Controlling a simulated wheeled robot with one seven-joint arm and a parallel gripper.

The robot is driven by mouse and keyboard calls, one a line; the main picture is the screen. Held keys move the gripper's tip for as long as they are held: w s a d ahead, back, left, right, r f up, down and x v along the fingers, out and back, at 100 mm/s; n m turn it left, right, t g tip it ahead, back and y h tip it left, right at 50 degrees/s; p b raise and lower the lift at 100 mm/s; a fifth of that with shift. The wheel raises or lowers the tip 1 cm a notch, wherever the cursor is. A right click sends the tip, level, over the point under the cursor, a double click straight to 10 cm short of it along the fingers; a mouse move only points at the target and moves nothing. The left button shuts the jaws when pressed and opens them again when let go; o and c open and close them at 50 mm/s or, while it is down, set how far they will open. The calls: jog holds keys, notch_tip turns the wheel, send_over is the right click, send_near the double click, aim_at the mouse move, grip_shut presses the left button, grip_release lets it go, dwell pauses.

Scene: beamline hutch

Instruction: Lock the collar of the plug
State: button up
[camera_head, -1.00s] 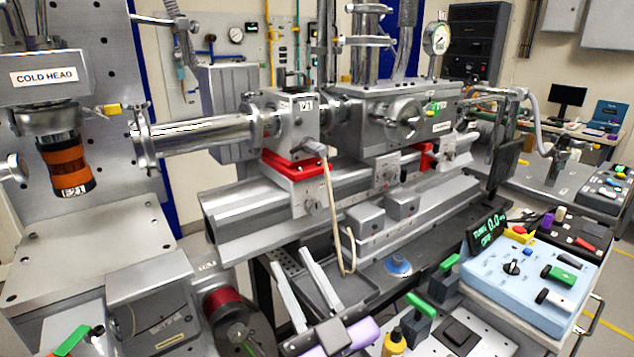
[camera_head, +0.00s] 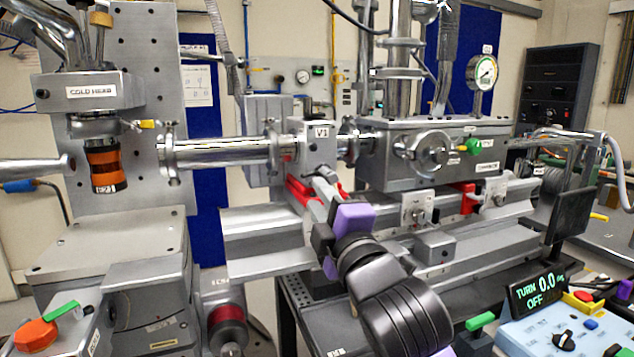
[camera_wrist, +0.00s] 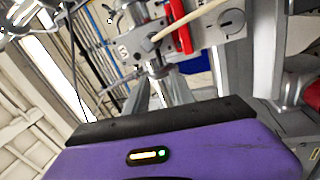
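The plug (camera_head: 326,174) is a small grey piece on the front of the valve block marked V1 (camera_head: 318,143). My gripper (camera_head: 319,188) reaches towards it from the front, and its fingers and purple body hide part of the plug and its cable. In the wrist view, the pale cable (camera_wrist: 183,24) runs to the plug on the block. Contact with the plug and the collar's turn cannot be made out.
A red bracket (camera_head: 299,190) sits under the valve block. The metal chamber (camera_head: 385,163) with a handwheel stands to its right. A steel pipe (camera_head: 222,153) runs left towards the cold head (camera_head: 86,92). The blue control box (camera_head: 560,335) with a display is at lower right.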

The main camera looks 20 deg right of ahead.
aim_at(304, 177)
jog(key=shift+x, duration=3.85)
jog(key=shift+f, duration=0.1)
grip_shut()
